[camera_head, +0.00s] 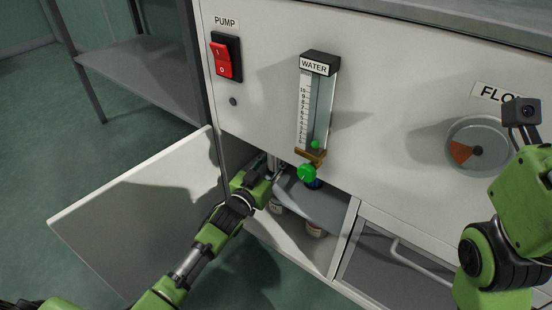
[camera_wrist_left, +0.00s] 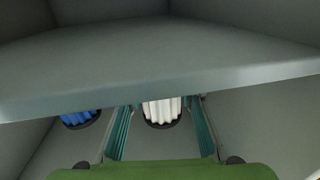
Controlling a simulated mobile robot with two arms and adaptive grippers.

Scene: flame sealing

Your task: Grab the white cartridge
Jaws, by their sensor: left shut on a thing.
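The white cartridge (camera_wrist_left: 162,110) has a ribbed side and shows in the left wrist view between the two teal-lined fingers of my left gripper (camera_wrist_left: 160,138). The fingers are closed on it from both sides. Its upper part is hidden behind a grey panel edge. In the head view my left gripper (camera_head: 276,171) reaches into the open cabinet under the water gauge; I cannot make out the white cartridge clearly there. My right arm stands at the right edge of the head view, and its fingers are not in view.
A blue ribbed cartridge (camera_wrist_left: 80,118) sits left of the white one. The grey shelf (camera_wrist_left: 160,75) lies close to my left fingers. The cabinet door (camera_head: 135,215) stands open to the left. A green knob (camera_head: 307,173) is just right of the gripper.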

